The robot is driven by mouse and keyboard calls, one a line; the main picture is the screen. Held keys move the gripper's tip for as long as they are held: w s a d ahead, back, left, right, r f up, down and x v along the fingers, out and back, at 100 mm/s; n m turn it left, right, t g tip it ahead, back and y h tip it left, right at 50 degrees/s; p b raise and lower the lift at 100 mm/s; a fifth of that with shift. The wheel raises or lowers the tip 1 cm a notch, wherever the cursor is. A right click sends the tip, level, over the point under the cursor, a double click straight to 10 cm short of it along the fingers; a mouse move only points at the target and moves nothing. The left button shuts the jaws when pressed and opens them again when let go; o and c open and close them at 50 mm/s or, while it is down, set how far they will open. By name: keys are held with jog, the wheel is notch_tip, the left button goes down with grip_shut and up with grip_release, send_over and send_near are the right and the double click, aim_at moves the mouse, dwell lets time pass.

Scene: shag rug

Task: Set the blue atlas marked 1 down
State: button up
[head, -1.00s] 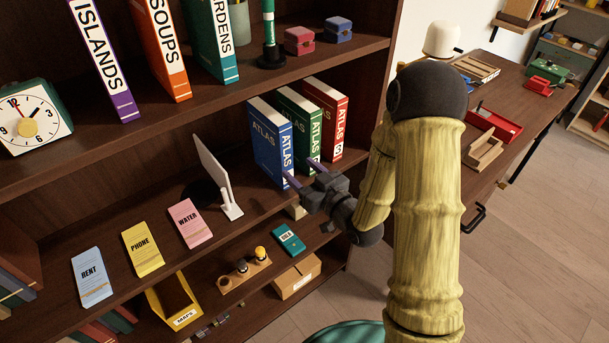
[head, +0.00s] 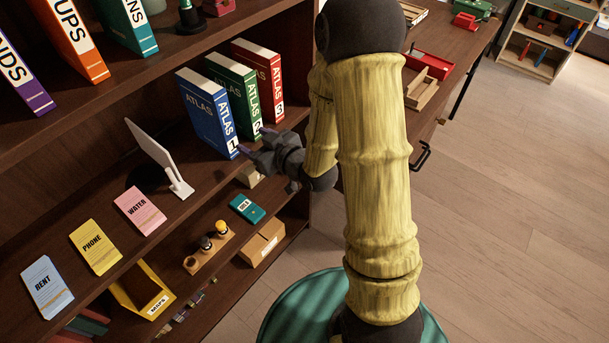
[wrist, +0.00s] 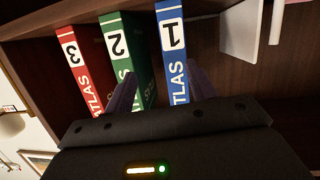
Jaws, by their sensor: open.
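The blue atlas marked 1 (head: 208,112) stands upright on the middle shelf, left of the green atlas marked 2 (head: 240,92) and the red atlas marked 3 (head: 265,75). My gripper (head: 254,142) is open and empty, just in front of the lower spines. In the wrist view the blue atlas (wrist: 171,45) lies between the two fingertips (wrist: 160,86); one finger is beside it and the other overlaps the green atlas (wrist: 125,50). The blue atlas rests on the shelf, not held.
A white tablet on a stand (head: 152,150) is left of the blue atlas. Cards (head: 95,247) lie further left on the shelf. The shelf below holds a cardboard box (head: 262,243) and a teal book (head: 247,208). A desk stands to the right; the floor (head: 500,230) there is clear.

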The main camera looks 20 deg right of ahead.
jog(key=s+d+m+g+h, duration=0.3)
jog(key=s+d+g, duration=0.1)
jog(key=s, duration=0.5)
jog(key=s+d+m+g+h, duration=0.3)
jog(key=s+d+g+h, duration=0.1)
jog(key=s, duration=0.4)
jog(key=d+g, duration=0.1)
jog(key=g, duration=0.1)
jog(key=shift+s+d+r+m+g, duration=0.15)
jog(key=shift+s+r+m+g, duration=0.15)
jog(key=shift+s+r, duration=0.05)
